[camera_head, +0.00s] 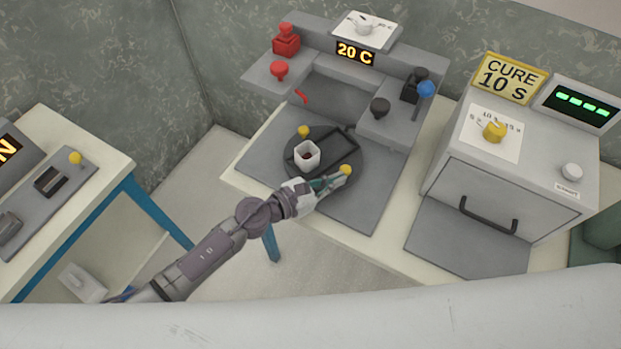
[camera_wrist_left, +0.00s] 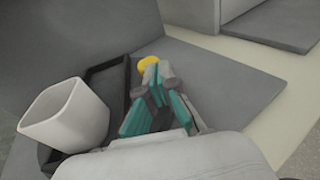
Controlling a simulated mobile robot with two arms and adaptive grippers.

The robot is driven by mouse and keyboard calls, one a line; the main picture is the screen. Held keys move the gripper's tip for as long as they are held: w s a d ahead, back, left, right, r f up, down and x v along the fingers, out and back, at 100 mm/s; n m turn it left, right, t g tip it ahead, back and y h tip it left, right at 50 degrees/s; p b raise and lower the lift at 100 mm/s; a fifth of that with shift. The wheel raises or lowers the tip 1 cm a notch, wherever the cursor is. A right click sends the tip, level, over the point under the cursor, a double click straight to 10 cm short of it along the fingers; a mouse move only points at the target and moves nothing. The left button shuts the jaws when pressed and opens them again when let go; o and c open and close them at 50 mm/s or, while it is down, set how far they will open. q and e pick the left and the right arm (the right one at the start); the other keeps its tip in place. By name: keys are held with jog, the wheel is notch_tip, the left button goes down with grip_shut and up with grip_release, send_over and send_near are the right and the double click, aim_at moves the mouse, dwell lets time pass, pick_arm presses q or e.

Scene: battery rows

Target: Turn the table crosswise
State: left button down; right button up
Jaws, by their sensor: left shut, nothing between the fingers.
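The table is a dark round turntable (camera_head: 297,171) on a grey plate, with a yellow knob (camera_head: 303,131) at its far edge and another yellow knob (camera_head: 346,169) at its right edge. A black rectangular frame (camera_head: 336,144) lies on it, running diagonally in the picture. A white cup (camera_head: 307,157) with something dark inside stands on it at the left end of the frame. My left gripper (camera_head: 339,178) is shut and empty, with its teal fingertips right beside the right knob; I cannot tell whether they touch. The left wrist view shows the cup (camera_wrist_left: 66,117) and a yellow knob (camera_wrist_left: 148,63) just beyond the fingertips. My right gripper is not in view.
To the right is a grey oven (camera_head: 515,185) with a dark handle. A side table (camera_head: 107,150) stands left, beyond a floor gap.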

aim_at(347, 181)
pick_arm(q)
jog(key=shift+w+d, duration=0.25)
jog(key=shift+d, duration=0.55)
jog(key=shift+w+d, duration=0.35)
jog(key=shift+d, duration=0.3)
jog(key=shift+w+d, duration=0.1)
jog(key=shift+d, duration=0.1)
jog(key=shift+a, duration=0.2)
